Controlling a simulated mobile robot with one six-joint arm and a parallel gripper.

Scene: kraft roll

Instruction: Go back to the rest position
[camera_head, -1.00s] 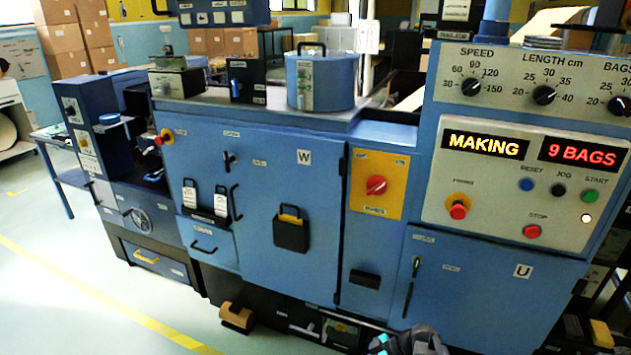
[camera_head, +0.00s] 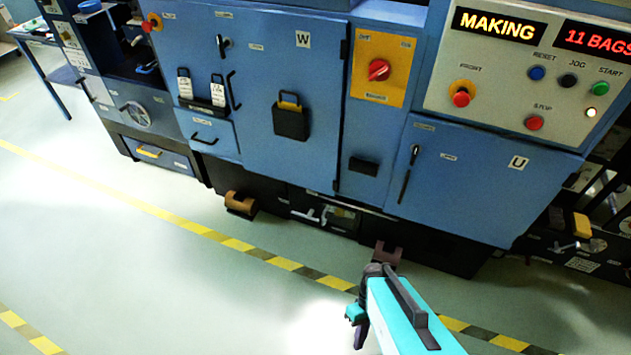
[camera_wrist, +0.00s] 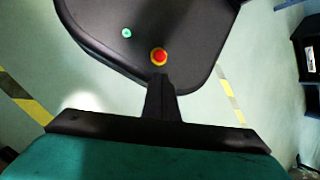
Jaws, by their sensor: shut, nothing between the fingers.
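My gripper (camera_wrist: 161,82) shows in the wrist view as dark fingers together in the middle, in front of a black crossbar, with nothing between them. It points over the dark top of my own base. My teal arm comes in at the bottom of the head view, over the floor in front of the blue bag machine (camera_head: 270,190). The arm is clear of the machine's front in that view.
The machine's control panel (camera_head: 490,95) reads MAKING and 11 BAGS. A brown roll-like piece (camera_head: 240,203) sits low at its foot. Yellow-black floor tape (camera_head: 283,263) runs along the front. The pale floor at left is open. A table (camera_head: 38,35) stands far left.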

